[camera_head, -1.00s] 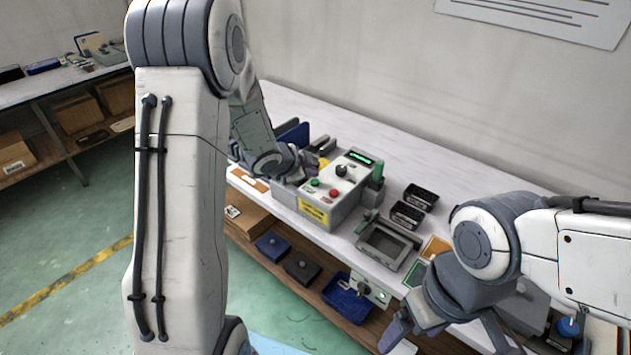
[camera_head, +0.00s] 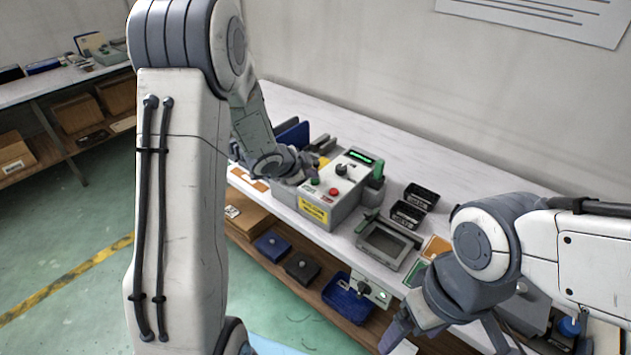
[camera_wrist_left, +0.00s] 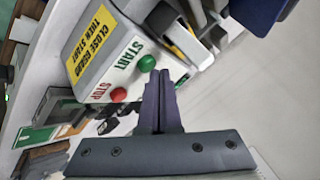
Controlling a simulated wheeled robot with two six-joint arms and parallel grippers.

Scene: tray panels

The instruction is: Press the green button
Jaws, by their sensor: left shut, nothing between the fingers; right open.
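The green button (camera_head: 315,181) sits on the front top of a grey control box (camera_head: 345,205), beside a red button (camera_head: 334,192). In the left wrist view the green button (camera_wrist_left: 147,63) is next to the word START, and the red button (camera_wrist_left: 118,95) is by STOP. My left gripper (camera_head: 308,165) is shut and empty, close to the box's left side. In the left wrist view its fingertips (camera_wrist_left: 158,75) point at the green button's edge; I cannot tell whether they touch it. My right gripper (camera_head: 445,345) is open and empty at the lower right.
A black knob (camera_head: 341,169) and a lit green display (camera_head: 361,157) are on the box. Black bins (camera_head: 408,215) and a grey frame tray (camera_head: 384,246) stand right of it. Blue panels (camera_head: 292,136) stand behind my left gripper. The back of the bench is clear.

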